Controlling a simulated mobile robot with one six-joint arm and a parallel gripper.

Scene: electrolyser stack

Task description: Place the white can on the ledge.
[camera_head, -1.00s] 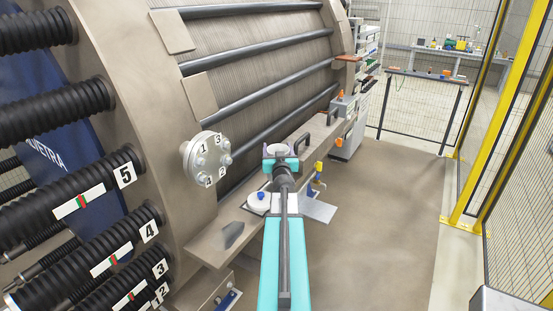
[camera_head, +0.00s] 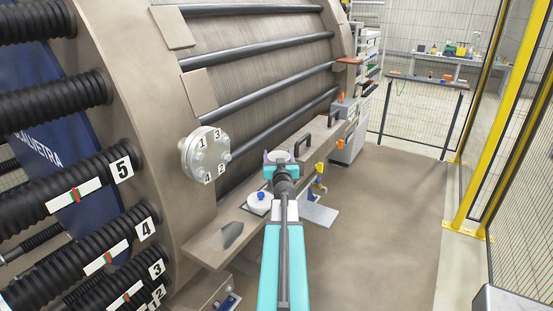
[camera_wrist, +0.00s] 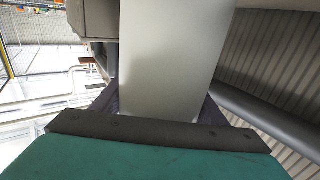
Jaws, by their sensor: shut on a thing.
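The white can (camera_head: 278,155) is between the fingers of my gripper (camera_head: 281,160), its round top showing in the head view. In the wrist view the can (camera_wrist: 165,60) is a pale, smooth shape filling the middle, with the dark fingers (camera_wrist: 160,105) on both sides of it. My gripper is shut on it. The ledge (camera_head: 207,249) is a long beige shelf running along the foot of the stack. The can appears over or beside the ledge. I cannot tell whether it touches it, as my arm hides its lower part.
A white round piece with a blue knob (camera_head: 259,202) and a dark grey wedge (camera_head: 232,235) sit on the nearer ledge. Black handles (camera_head: 306,144) stand farther along. A yellow-topped valve (camera_head: 319,172) is to the right. A numbered flange (camera_head: 206,154) juts out at left. The floor at right is clear.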

